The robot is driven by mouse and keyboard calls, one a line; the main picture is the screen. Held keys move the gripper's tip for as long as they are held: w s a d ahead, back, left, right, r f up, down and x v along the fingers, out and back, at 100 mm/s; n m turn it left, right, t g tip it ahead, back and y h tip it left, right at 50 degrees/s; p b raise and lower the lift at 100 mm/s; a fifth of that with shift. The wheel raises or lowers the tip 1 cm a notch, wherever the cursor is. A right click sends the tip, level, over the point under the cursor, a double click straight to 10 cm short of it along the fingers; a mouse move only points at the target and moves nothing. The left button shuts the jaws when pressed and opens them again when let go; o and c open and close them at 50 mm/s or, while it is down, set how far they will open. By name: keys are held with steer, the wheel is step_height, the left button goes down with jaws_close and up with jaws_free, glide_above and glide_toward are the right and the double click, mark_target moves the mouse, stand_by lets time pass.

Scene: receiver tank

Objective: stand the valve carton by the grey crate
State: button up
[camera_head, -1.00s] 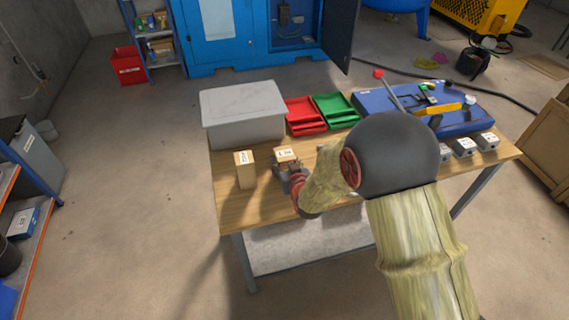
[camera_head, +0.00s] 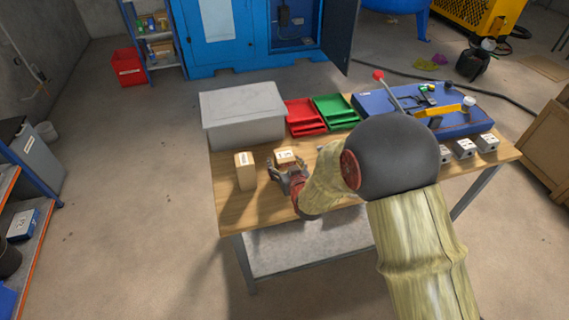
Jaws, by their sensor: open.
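The grey crate (camera_head: 243,132) with a pale lid stands at the back left of the wooden table. Two small tan cartons with white labels stand in front of it; the labels are too small to read, so I cannot tell which is the valve carton. The left carton (camera_head: 245,173) is tall and upright, a little in front of the crate. The right carton (camera_head: 285,158) looks lower and sits close to the crate's front right corner. My gripper (camera_head: 284,177) is open just on the near side of the right carton, whose lower part it partly hides.
Red (camera_head: 305,116) and green (camera_head: 336,111) trays lie right of the crate. A blue board (camera_head: 385,104) with tools is at the back right. Several small grey boxes (camera_head: 463,149) line the right side. The table's front left (camera_head: 235,212) is clear.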

steer(key=p+v, duration=0.3)
steer(key=v, duration=0.9)
steer(key=s+d+r+m+g+h, duration=0.1)
steer(key=s+d+r+g, duration=0.1)
steer(key=s+d+r, duration=0.4)
steer(key=s+d+r+m+g+h, duration=0.15)
steer(key=d+r, duration=0.25)
steer(key=r, duration=0.5)
steer(key=s+d+r+g, duration=0.2)
steer(key=s+d+r, duration=0.1)
steer(key=s, duration=0.7)
steer(key=s+d+r+g+h, duration=0.1)
steer(key=s+d+r, duration=0.1)
steer(key=s, duration=0.8)
steer(key=shift+d+r+m+g, duration=0.35)
steer(key=shift+d, duration=0.4)
steer(key=shift+c, duration=1.1)
